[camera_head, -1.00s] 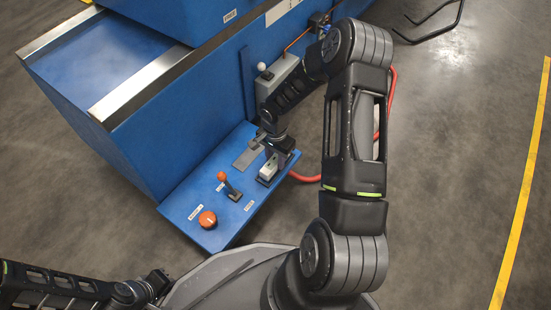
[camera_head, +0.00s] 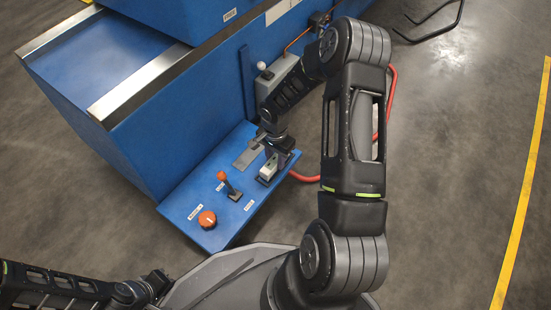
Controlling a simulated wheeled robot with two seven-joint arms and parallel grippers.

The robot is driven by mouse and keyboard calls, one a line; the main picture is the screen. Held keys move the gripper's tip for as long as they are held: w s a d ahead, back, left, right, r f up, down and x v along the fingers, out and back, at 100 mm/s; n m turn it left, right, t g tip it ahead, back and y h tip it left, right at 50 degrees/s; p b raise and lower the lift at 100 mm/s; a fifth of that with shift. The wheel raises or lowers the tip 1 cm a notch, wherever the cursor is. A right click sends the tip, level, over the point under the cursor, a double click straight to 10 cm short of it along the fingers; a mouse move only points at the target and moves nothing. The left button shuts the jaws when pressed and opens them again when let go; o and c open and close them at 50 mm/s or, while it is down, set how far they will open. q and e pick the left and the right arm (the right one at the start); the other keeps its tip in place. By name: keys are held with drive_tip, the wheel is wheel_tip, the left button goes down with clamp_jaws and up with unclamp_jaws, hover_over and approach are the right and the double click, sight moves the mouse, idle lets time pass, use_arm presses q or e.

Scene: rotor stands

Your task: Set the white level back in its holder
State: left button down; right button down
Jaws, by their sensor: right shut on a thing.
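The white level (camera_head: 267,172) is at the right end of the blue shelf, under my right gripper (camera_head: 271,158). My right gripper points down and is shut on the level's upper part. The level stands over a dark holder (camera_head: 263,181) on the shelf; I cannot tell whether it is fully seated, as the gripper hides much of it. My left gripper (camera_head: 157,284) is low at the left, away from the shelf, and its fingers are too small to read.
The blue shelf (camera_head: 215,232) also carries an orange-topped lever (camera_head: 228,186), an orange round knob (camera_head: 207,219) and a grey plate (camera_head: 248,153). A grey box with a white knob (camera_head: 263,68) is on the blue wall behind. A red hose (camera_head: 305,179) runs at the right.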

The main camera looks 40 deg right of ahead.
use_arm(q)
drive_tip(key=shift+s+f+b, duration=0.3)
drive_tip(key=shift+f+b, duration=0.15)
use_arm(e)
drive_tip(key=shift+f, duration=0.45)
drive_tip(key=c, duration=1)
unclamp_jaws()
drive_tip(key=shift+o, duration=0.2)
drive_tip(key=shift+r+p, duration=0.45)
drive_tip(key=shift+r, duration=0.1)
drive_tip(key=shift+r+p, duration=2.45)
drive_tip(key=shift+r, duration=1)
use_arm(q)
wheel_tip(320, 180, up, 9)
drive_tip(key=p, duration=0.3)
drive_tip(key=shift+s+r+p, duration=0.2)
drive_tip(key=shift+p, duration=0.1)
use_arm(e)
drive_tip(key=shift+r, duration=2.6)
